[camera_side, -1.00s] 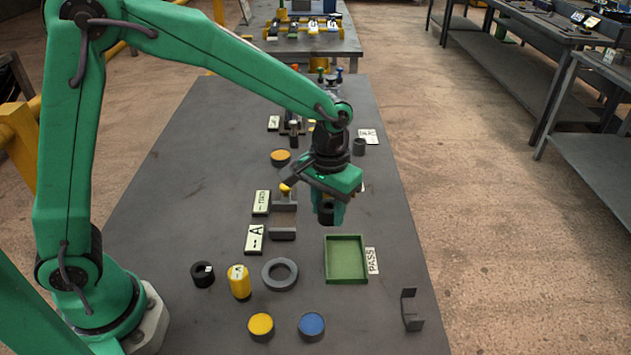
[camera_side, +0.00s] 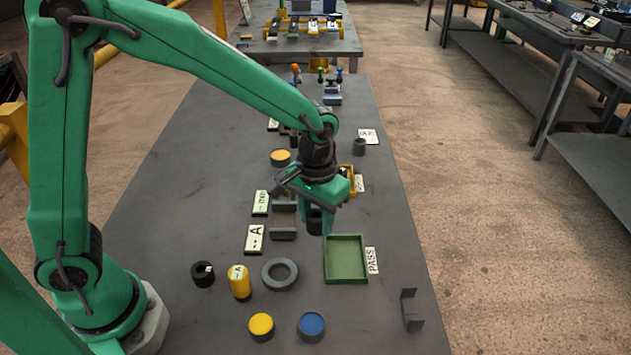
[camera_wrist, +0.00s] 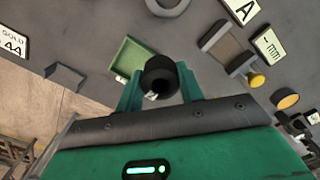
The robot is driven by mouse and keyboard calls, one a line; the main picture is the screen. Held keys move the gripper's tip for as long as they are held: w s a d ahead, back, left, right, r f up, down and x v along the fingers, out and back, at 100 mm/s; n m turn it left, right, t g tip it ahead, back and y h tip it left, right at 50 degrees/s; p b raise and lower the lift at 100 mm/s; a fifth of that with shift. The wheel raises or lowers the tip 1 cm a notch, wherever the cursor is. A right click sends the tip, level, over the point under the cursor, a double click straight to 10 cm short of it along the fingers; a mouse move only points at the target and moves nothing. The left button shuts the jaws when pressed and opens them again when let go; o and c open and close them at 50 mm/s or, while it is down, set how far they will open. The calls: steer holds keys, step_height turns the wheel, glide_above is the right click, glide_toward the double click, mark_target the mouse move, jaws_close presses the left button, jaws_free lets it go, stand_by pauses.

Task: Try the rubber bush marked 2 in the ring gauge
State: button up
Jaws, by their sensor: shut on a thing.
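My gripper (camera_side: 320,222) is shut on a black hollow rubber bush (camera_side: 314,220). In the wrist view the bush (camera_wrist: 160,78) sits between the two green fingers, with its bore showing and a small pale tag whose mark I cannot read. It is held in the air beyond the green tray. The grey ring gauge (camera_side: 280,287) lies flat on the table, nearer the camera and to the left of the gripper. It shows partly at the top of the wrist view (camera_wrist: 168,9). A second black bush (camera_side: 202,276) with a pale tag stands left of the ring; its mark is unreadable.
A green tray (camera_side: 346,281) marked PASS (camera_side: 372,261) lies right of the ring. A yellow disc (camera_side: 261,325), a blue disc (camera_side: 311,325) and a grey bracket (camera_side: 411,310) are nearer the camera.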

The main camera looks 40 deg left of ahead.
steer(key=s+f, duration=0.1)
steer(key=s, duration=0.1)
steer(key=s+a+f, duration=0.1)
steer(key=s, duration=0.2)
steer(key=s+a+f, duration=0.1)
steer(key=s, duration=0.2)
steer(key=shift+s+a+f, duration=0.15)
steer(key=shift+f, duration=0.25)
steer(key=shift+f, duration=2)
steer(key=shift+f, duration=0.4)
stand_by(0.8)
steer(key=o, duration=1.1)
steer(key=shift+r, duration=3.9)
steer(key=shift+r, duration=0.1)
